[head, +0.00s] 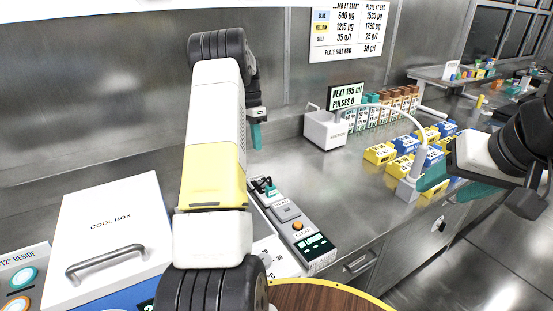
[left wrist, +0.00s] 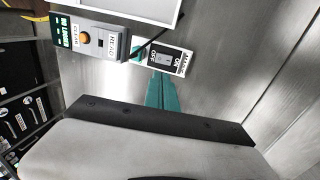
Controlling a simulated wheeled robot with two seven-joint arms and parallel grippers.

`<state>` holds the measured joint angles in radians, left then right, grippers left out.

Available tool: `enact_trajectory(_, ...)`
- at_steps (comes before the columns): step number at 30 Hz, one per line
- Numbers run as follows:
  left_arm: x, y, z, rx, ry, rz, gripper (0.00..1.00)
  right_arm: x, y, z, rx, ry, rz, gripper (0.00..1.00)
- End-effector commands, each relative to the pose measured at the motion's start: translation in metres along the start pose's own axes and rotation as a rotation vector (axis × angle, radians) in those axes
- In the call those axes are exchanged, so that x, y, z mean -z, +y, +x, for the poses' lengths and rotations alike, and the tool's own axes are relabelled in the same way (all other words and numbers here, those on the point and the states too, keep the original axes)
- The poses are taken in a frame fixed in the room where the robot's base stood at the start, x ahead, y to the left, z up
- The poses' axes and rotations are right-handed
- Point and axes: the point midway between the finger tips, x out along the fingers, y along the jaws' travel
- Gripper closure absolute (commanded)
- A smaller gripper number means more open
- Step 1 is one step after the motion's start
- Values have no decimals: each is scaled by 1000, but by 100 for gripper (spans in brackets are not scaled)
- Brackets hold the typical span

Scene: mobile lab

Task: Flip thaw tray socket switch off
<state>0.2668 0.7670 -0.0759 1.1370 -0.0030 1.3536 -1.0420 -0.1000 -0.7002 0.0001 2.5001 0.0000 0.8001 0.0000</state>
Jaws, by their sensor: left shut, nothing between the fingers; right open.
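A socket plate (left wrist: 165,58) with ON and OFF labels and a small grey switch (left wrist: 163,59) shows in the left wrist view. I cannot tell which way the switch is set. In the head view I cannot make the plate out. My left gripper (head: 256,136) is shut and empty, its teal fingers pointing down. In the left wrist view its fingertips (left wrist: 161,76) are at the plate's lower edge, just below the switch; contact cannot be told. My right gripper (head: 433,180) is open and empty at the right, by the yellow and blue boxes.
A grey control box (head: 299,228) with an orange button and green display lies beside my left arm; it also shows in the left wrist view (left wrist: 90,38). A white cool box (head: 110,235) stands left. A white dispenser (head: 325,129) and yellow and blue boxes (head: 380,153) stand right.

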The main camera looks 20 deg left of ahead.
Motion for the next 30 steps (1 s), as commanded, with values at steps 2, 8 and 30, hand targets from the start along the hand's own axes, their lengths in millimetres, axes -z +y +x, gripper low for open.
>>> enact_trajectory(2,0,1,10,-3,-2,0,100,0,0,0,0,0,0,43)
enact_trajectory(8,-1,2,49,-6,-4,0,100,0,0,0,0,0,0,43)
enact_trajectory(30,0,1,136,-1,0,0,100,0,0,0,0,0,0,43)
